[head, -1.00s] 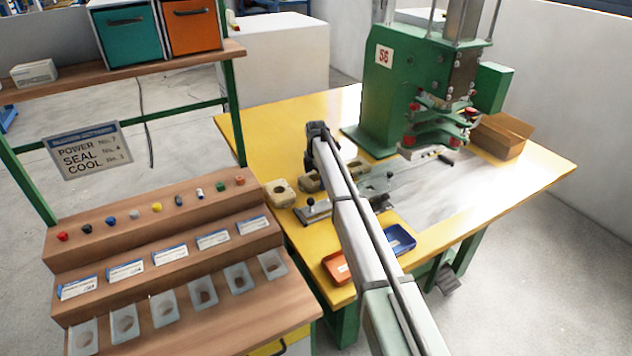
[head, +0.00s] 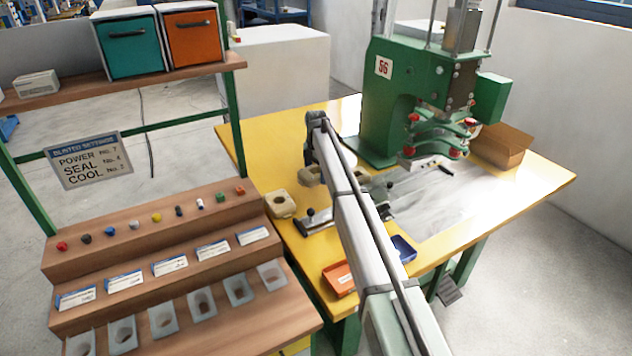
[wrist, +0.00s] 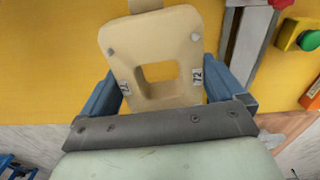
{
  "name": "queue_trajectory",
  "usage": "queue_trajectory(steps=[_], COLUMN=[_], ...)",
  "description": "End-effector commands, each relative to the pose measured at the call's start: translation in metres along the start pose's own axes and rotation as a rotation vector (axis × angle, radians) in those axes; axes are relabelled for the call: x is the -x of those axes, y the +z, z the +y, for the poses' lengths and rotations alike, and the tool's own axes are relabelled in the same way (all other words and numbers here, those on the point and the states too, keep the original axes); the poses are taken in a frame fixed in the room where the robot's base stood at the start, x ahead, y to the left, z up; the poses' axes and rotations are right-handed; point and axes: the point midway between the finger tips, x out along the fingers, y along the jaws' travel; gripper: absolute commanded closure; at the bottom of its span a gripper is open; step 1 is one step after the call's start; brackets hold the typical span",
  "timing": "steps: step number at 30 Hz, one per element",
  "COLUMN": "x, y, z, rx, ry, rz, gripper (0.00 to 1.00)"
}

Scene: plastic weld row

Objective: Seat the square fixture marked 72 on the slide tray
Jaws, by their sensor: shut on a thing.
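The square fixture marked 72 (wrist: 150,42) is cream-coloured, with a square opening in the middle and "72" labels at its sides. My gripper (wrist: 162,90) is shut on it, with one blue finger at each side. In the head view my arm covers the gripper. A tan block (head: 308,174) shows just left of the arm; I cannot tell whether it is the held fixture. The metal slide tray (head: 318,222), with dark-knobbed clamps, lies on the yellow table, partly behind my arm. A metal strip shows at upper right in the wrist view.
Another tan fixture (head: 280,204) with a round hole sits at the table's left edge. An orange tray (head: 338,279) and a blue tray (head: 403,249) lie near the front. The green press (head: 385,105) marked 56 stands behind. A stepped wooden rack (head: 165,235) is at left.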

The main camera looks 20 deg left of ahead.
Motion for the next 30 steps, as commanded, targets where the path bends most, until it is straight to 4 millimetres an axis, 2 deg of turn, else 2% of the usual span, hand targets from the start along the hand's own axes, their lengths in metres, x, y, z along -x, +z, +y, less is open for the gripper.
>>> queue_trajectory(steps=[1, 5, 8, 11, 15, 18, 22, 24, 27, 30], x=[0.009, 0.021, 0.022, 0.02, 0.016, 0.013, 0.009, 0.006, 0.006, 0.006], y=[0.003, 0.018, 0.044, 0.074, 0.113, 0.132, 0.146, 0.141, 0.135, 0.137], z=[0.0, -0.008, -0.021, -0.043, -0.081, -0.109, -0.14, -0.153, -0.158, -0.155], rx=[-0.002, -0.02, -0.049, -0.085, -0.138, -0.17, -0.189, -0.178, -0.144, -0.111], ry=[0.002, 0.0, -0.002, -0.004, -0.006, -0.007, -0.008, -0.006, -0.003, 0.001], rz=[-0.001, 0.0, 0.0, 0.001, 0.003, 0.004, 0.004, 0.004, 0.002, 0.0], gripper=[0.44, 0.44, 0.44, 0.44, 0.44, 0.44, 0.44, 0.44, 0.44, 0.44])
